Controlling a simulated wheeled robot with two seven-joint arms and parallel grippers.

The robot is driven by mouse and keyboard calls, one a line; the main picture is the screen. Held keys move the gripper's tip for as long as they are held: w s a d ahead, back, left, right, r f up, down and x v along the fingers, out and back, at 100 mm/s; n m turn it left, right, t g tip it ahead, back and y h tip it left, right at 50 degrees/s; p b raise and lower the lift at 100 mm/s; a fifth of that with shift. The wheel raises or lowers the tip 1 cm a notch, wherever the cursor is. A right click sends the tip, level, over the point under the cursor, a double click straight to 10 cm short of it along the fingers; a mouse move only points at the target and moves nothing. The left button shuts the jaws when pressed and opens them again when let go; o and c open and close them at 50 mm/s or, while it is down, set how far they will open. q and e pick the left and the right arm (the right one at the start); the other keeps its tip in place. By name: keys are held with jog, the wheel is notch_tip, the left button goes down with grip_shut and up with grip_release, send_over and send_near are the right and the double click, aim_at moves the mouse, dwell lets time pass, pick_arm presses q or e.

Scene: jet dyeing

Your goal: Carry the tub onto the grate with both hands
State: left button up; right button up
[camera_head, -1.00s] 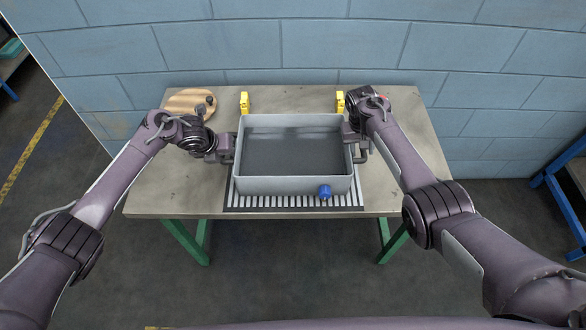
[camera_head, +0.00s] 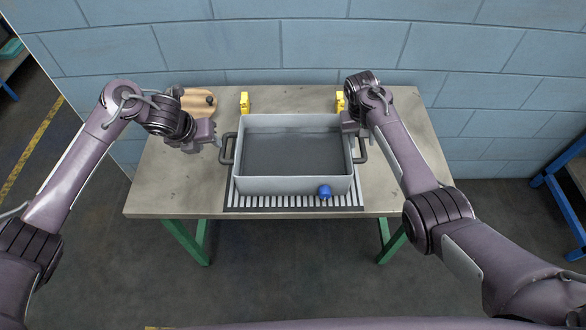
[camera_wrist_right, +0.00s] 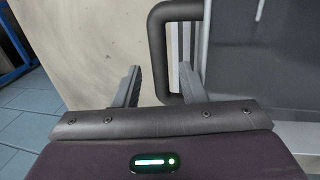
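The grey rectangular tub (camera_head: 293,185) sits on the slatted grate (camera_head: 290,202) on the table, upright, with a dark handle at each end and a blue knob (camera_head: 325,192) low on its front. My left gripper (camera_head: 217,144) is apart from the tub, up and left of its left handle (camera_head: 227,149), and holds nothing; its fingers look parted. My right gripper is by the tub's right end, largely hidden by its arm in the head view. In the right wrist view its fingers (camera_wrist_right: 160,88) are spread, near the right handle (camera_wrist_right: 158,45), with nothing gripped between them.
Two yellow blocks (camera_head: 244,102) (camera_head: 340,101) stand behind the tub.

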jog(key=shift+a+r, duration=0.2)
jog(key=shift+r, duration=0.6)
jog(key=shift+a+r, duration=0.15)
jog(key=shift+r, duration=0.65)
